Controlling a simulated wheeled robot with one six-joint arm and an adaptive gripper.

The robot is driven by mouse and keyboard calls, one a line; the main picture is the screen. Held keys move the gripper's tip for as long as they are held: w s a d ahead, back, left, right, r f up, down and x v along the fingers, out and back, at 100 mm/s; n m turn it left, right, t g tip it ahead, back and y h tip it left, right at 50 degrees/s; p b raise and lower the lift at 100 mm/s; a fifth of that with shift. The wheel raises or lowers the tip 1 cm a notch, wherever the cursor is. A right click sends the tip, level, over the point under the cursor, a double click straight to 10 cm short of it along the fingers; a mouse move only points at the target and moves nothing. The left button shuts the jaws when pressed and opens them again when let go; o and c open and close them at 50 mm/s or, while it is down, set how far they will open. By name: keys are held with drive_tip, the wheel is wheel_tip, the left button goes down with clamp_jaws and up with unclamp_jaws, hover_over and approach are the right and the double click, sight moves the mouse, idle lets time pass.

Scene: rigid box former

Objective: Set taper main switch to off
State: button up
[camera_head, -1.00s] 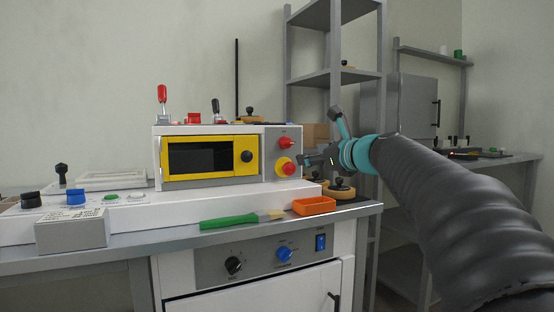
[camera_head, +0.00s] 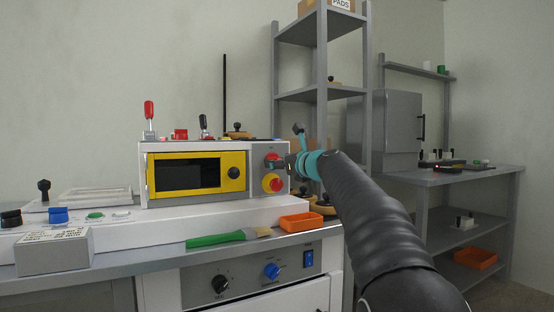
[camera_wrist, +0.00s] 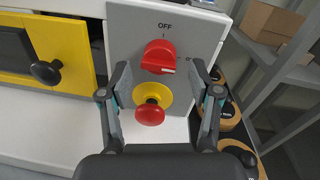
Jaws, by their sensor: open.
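A red rotary switch (camera_wrist: 159,57) sits on the grey panel (camera_wrist: 124,28) of the white machine, under an "OFF" label. A pale mark on its knob points right in the wrist view. Below it is a red push button on a yellow collar (camera_wrist: 152,114). In the head view the red switch (camera_head: 273,160) is partly covered by my gripper (camera_head: 291,166), and the red button (camera_head: 273,183) shows below. My gripper (camera_wrist: 162,77) is open and empty. Its fingers are on either side of the lower part of the switch in the picture; I cannot tell whether they touch it.
A yellow-framed window with a black knob (camera_wrist: 46,71) is left of the panel. An orange tray (camera_head: 301,222) and green-handled brush (camera_head: 222,239) lie in front of the machine. A grey shelf rack (camera_head: 322,60) stands behind, with tape rolls (camera_wrist: 229,115) right of the panel.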

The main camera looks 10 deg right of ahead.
drive_tip(key=shift+x, duration=0.9)
drive_tip(key=c, duration=1.1)
